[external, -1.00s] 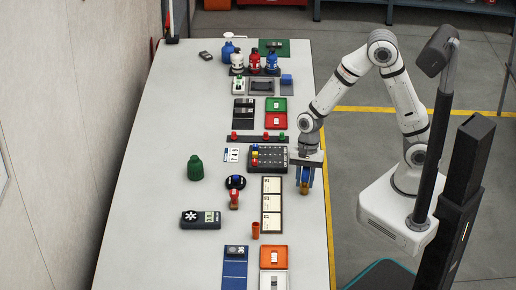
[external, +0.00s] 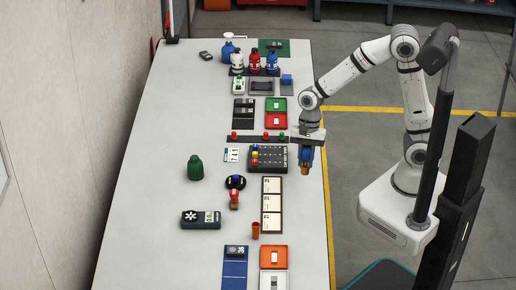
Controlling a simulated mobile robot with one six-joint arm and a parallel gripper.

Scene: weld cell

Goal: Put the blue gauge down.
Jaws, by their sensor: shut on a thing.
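My gripper (external: 306,166) is at the right edge of the table, to the right of the dark board with coloured pegs. It points down and is shut on a small blue thing with orange-brown on it, which looks like the blue gauge (external: 305,156). The jaws hide much of it, so its dial and exact shape do not show. Whether it touches the table or hangs a little above it, I cannot tell for sure.
The dark peg board (external: 271,165) lies just left of my gripper.

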